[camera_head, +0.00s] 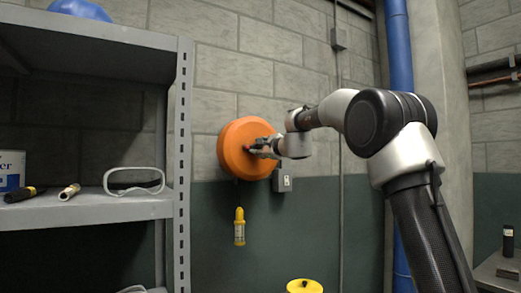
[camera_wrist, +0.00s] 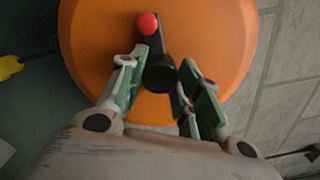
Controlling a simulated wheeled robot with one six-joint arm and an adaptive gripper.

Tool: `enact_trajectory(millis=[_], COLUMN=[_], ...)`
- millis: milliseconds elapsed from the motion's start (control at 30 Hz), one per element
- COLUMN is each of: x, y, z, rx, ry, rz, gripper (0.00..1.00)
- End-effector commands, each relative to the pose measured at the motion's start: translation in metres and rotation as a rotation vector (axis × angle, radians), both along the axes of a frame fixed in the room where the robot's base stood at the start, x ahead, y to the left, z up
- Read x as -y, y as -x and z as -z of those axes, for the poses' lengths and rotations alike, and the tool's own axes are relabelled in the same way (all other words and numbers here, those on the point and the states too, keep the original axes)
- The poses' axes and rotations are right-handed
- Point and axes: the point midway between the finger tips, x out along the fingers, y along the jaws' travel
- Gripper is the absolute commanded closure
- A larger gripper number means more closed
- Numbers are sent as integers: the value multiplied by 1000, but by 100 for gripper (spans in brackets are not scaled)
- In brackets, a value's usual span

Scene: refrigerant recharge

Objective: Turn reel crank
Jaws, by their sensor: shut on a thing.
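The round orange reel (camera_head: 231,150) is mounted on the block wall in the head view and fills much of the wrist view (camera_wrist: 215,40). Its dark crank (camera_wrist: 153,50) lies across the reel face, with a red knob (camera_wrist: 148,24) at one end and a thick black grip at the other. My gripper (camera_head: 263,147) is at the reel front. In the wrist view my gripper's fingers (camera_wrist: 163,66) lie on both sides of the black grip and are shut on it. The fingers and arm hide part of the reel face.
A yellow-handled tool (camera_head: 239,227) hangs below the reel. A grey box (camera_head: 283,181) sits on the wall at the reel's lower right. A metal shelf (camera_head: 185,160) holding goggles (camera_head: 133,190) stands left. A blue pipe (camera_head: 398,45) runs behind my arm.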

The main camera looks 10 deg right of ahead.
Motion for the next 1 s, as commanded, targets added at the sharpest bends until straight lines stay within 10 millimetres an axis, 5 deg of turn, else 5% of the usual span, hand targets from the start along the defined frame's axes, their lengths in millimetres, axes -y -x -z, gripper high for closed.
enact_trajectory(millis=[300,333,467,800,1000], x=[0,0,0,1,11], y=[0,0,0,3,32], z=[2,2,2,1,0], rx=[-4,-4,-3,-1,0], ry=[0,0,0,0,-1], rz=[-1,-1,-1,0,1], gripper=[90,65,44,44,44])
